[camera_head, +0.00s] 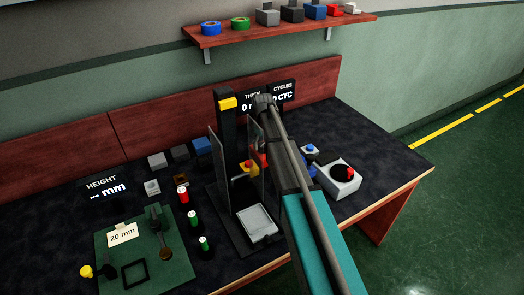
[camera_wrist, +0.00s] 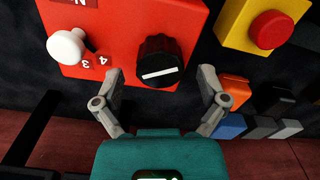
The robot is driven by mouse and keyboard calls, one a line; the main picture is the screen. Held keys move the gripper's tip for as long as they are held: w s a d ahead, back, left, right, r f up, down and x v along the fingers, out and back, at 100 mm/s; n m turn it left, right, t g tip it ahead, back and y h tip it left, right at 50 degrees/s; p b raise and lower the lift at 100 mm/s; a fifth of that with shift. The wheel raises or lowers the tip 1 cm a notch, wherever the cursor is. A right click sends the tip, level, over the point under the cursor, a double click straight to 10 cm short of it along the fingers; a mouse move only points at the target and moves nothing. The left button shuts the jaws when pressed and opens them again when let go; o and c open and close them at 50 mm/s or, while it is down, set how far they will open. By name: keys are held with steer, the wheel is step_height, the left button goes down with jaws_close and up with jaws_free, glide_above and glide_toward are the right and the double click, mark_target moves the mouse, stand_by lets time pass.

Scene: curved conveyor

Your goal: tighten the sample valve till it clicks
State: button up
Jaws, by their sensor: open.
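In the wrist view a black ribbed knob (camera_wrist: 160,62) with a white bar sits on a red panel (camera_wrist: 120,20). A white round knob (camera_wrist: 67,46) is at its left, near the digits 3 and 4. No label naming the sample valve is readable, so I cannot tell for certain which knob it is. My gripper (camera_wrist: 161,74) is open, with one fingertip to each side of the black knob and a gap visible on both sides. In the head view my arm hides the gripper and most of this area.
A yellow box with a red button (camera_wrist: 271,30) is close at the right in the wrist view. In the head view a clear-sided press stand (camera_head: 227,120) is left of my arm, and a grey box with a red button (camera_head: 340,178) is right. A shelf (camera_head: 280,30) hangs above.

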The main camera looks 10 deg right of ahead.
steer(key=shift+f+b, duration=0.5)
steer(key=shift+f, duration=0.25)
steer(key=c, duration=1.1)
steer(key=shift+c, duration=0.2)
steer(key=shift+m, duration=2)
